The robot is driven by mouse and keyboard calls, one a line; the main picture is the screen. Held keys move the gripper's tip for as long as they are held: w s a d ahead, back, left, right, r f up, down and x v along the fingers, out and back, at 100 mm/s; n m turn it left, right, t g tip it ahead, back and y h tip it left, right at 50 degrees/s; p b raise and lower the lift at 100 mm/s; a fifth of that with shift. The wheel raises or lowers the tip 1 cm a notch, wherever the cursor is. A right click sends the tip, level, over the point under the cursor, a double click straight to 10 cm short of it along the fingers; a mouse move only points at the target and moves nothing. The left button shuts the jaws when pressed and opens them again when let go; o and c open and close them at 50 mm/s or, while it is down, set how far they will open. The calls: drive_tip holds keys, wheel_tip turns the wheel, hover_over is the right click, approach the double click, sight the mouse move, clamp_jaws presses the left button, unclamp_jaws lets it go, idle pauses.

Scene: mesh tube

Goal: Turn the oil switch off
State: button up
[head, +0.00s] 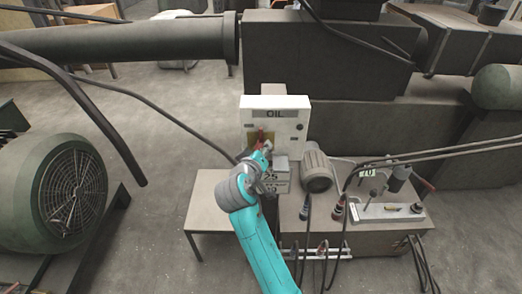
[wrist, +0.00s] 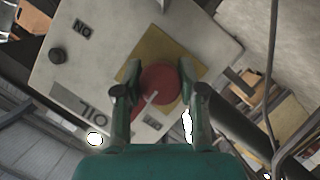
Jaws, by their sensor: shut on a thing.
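The white oil switch box (head: 299,126) stands upright on the equipment bench, with the word OIL along its top. In the wrist view the box (wrist: 95,55) looks tilted, with its lettering upside down. Its round red knob (wrist: 160,84) sits on a yellow square plate (wrist: 150,49) and bears a pale pointer mark toward the lower left. My gripper (wrist: 159,72) has one finger on each side of the knob and is shut on it. In the head view my gripper (head: 261,146) is at the box front and hides part of the knob.
A grey motor (head: 317,170) and a small grey box (head: 281,179) are close to the right of my gripper. Black cables (head: 418,151) run across the right side. A large green fan motor (head: 70,195) stands at left. A low table (head: 215,212) stands left of my arm.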

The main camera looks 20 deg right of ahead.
drive_tip(key=o, duration=1.2)
drive_tip(key=shift+c, duration=0.2)
drive_tip(key=v, duration=1.2)
